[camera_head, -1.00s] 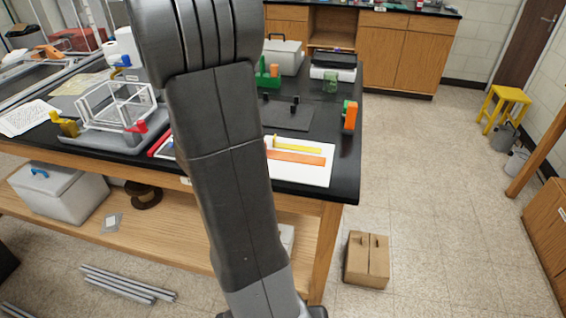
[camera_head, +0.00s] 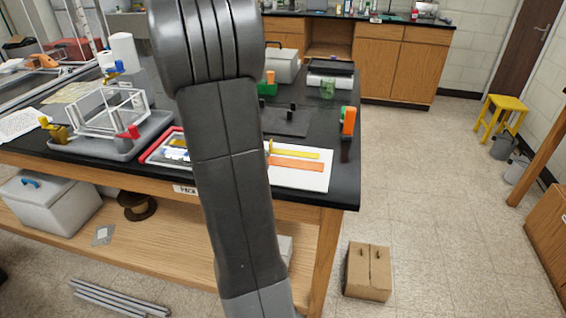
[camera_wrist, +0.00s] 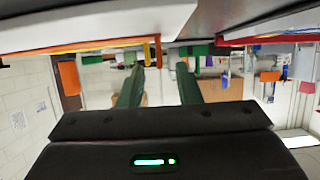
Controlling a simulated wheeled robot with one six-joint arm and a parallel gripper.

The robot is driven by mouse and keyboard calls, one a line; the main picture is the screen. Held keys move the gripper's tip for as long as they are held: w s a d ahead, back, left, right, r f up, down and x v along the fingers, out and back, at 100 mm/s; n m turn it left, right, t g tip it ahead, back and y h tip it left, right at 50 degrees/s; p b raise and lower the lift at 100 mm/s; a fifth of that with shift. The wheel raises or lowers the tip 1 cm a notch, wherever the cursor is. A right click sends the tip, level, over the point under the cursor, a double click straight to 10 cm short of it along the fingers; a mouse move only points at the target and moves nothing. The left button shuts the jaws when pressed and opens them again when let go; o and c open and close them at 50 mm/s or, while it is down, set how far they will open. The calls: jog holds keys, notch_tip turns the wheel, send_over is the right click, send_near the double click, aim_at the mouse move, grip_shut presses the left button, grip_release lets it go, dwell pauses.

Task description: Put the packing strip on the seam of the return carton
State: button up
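The return carton (camera_head: 368,272) is a closed brown box on the floor right of the table, with a seam along its top and two small upright tabs. An orange strip (camera_head: 297,164) and a yellow strip (camera_head: 298,152) lie on a white board at the table's right front; I cannot tell which is the packing strip. My gripper (camera_wrist: 159,80) shows in the wrist view with its two green fingers apart and nothing between them. The wrist view looks inverted, with strip edges near its top. In the head view my arm hides the gripper.
The black table (camera_head: 343,188) holds a white wire frame (camera_head: 110,112) in a grey tray, a red-edged tray (camera_head: 150,152) and an upright orange piece (camera_head: 348,121). A yellow stool (camera_head: 503,104) stands farther right. Floor around the carton is clear.

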jog(key=x, duration=0.4)
jog(key=shift+f, duration=0.1)
grip_shut()
